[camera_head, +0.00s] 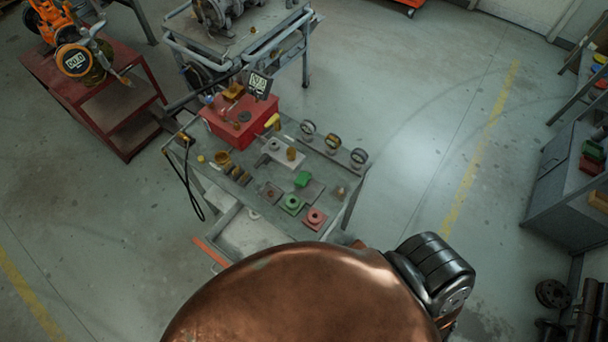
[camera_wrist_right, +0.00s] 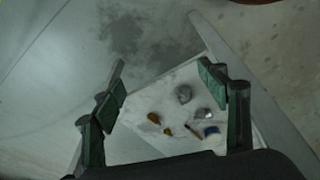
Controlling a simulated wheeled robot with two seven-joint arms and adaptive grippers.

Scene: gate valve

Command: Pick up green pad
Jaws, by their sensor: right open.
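A flat green square pad with a round raised centre (camera_head: 292,204) lies near the front edge of the grey cart top in the head view. A smaller green block (camera_head: 302,179) sits just behind it, and a similar red pad (camera_head: 314,218) lies to its right. My right gripper (camera_wrist_right: 163,82) is open and empty in the right wrist view, its fingers wide apart over a pale surface with small parts. No green pad shows in that view. My left gripper is not in view.
The cart (camera_head: 240,190) also holds a red box (camera_head: 238,120), several gauges (camera_head: 333,143) and brass parts (camera_head: 223,158). A red cart (camera_head: 90,85) stands at the back left, and a grey cabinet (camera_head: 560,175) at the right. Floor between cart and cabinet is clear.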

